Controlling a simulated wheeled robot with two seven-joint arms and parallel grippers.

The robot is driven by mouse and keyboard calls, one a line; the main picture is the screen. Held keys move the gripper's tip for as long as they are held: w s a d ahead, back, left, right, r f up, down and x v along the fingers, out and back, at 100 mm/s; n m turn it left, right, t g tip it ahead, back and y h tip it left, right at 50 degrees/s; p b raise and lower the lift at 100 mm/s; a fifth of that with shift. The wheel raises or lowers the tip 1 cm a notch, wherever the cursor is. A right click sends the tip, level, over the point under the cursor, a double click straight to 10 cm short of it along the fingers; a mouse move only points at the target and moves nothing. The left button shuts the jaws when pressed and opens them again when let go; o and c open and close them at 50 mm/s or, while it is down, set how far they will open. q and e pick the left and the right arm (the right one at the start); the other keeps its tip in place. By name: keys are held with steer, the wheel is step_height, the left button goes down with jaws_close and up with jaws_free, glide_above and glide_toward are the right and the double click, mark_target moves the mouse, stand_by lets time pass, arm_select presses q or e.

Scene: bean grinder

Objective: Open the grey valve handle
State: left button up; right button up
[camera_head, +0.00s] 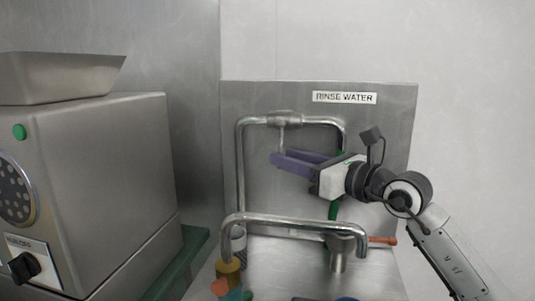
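A metal pipe (240,170) bends across the steel back panel, and a valve body (286,119) sits on its top run. A thin grey valve handle (281,139) hangs down from that valve. My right gripper (279,156) reaches in from the right with two purple fingers spread apart. Its fingertips are at the lower end of the grey handle. I cannot tell whether the handle is between them or they touch it. My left gripper is not in view.
A green handle (333,210) shows partly behind my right gripper. A curved faucet (290,222) stands in front, with an orange handle (383,240) at its right. A steel grinder (110,170) fills the left. A "RINSE WATER" label (344,97) is on the panel.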

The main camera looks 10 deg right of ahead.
steer(key=x, duration=0.7)
jaws_close()
